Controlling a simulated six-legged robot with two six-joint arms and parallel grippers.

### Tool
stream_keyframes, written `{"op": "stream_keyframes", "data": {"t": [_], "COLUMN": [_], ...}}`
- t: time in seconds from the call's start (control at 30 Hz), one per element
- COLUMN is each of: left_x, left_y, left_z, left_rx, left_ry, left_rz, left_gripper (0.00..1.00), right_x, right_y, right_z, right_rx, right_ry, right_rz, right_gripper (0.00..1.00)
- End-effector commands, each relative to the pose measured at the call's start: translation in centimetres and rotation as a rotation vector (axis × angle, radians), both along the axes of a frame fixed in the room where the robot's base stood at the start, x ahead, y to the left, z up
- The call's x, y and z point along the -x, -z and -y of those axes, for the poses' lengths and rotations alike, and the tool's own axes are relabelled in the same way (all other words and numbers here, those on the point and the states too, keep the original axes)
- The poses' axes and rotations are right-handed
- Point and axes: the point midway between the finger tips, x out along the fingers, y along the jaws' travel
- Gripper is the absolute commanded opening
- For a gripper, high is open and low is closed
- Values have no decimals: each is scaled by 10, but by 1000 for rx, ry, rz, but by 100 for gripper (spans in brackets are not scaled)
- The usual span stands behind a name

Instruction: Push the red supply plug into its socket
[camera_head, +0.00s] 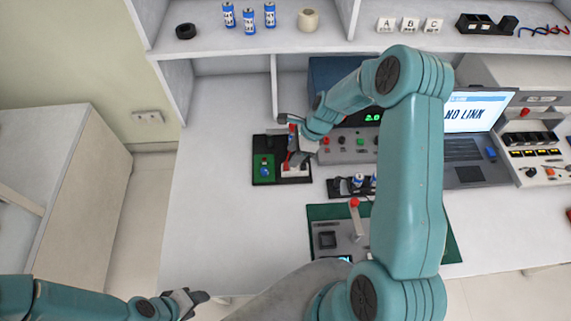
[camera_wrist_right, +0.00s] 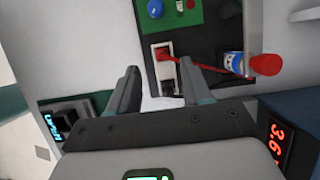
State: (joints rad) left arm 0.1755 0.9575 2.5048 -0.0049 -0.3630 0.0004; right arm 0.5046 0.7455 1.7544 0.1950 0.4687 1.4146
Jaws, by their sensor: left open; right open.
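The red supply plug (camera_wrist_right: 165,55) shows in the right wrist view with a red cable running right from it. It sits at a white socket block (camera_wrist_right: 164,76) on a black board (camera_wrist_right: 217,40); I cannot tell how deep it is seated. My right gripper (camera_wrist_right: 158,72) is open, its two fingers apart on either side of the socket block, with nothing held between them. My left gripper (camera_head: 185,298) is open and empty at the lower left, away from the board.
A grey control panel (camera_head: 338,149) stands right of the board. A battery holder (camera_head: 345,188) and a green mat (camera_head: 324,213) with a red-topped lever (camera_head: 355,204) lie nearer. A laptop (camera_head: 476,127) reads "NO LINK". The bench (camera_head: 215,215) left of the mat is clear.

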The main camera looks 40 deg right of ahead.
Motion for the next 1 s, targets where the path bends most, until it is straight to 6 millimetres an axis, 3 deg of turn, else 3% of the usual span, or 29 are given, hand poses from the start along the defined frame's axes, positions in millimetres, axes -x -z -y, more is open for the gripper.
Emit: {"op": "stream_keyframes", "data": {"t": [0.17,0.43,0.73,0.8,0.9,1.0], "left_x": [0,0,0,0,0,0], "left_y": [-6,-20,-20,-20,-20,-20], "left_z": [0,0,0,0,0,0], "left_rx": [0,0,0,0,0,0], "left_ry": [-1,0,-1,0,0,-1], "left_rz": [0,0,0,0,0,0], "left_gripper": [51,51,51,51,51,51], "right_x": [-4,-14,-16,-16,-16,-16], "right_y": [11,49,55,55,55,55], "right_z": [-4,-14,-15,-15,-15,-15], "right_rx": [-1,-1,1,1,1,1], "right_ry": [-1,-1,0,-1,-1,-1], "right_rz": [-2,-2,2,1,1,1], "right_gripper": [49,49,49,26,0,0]}}
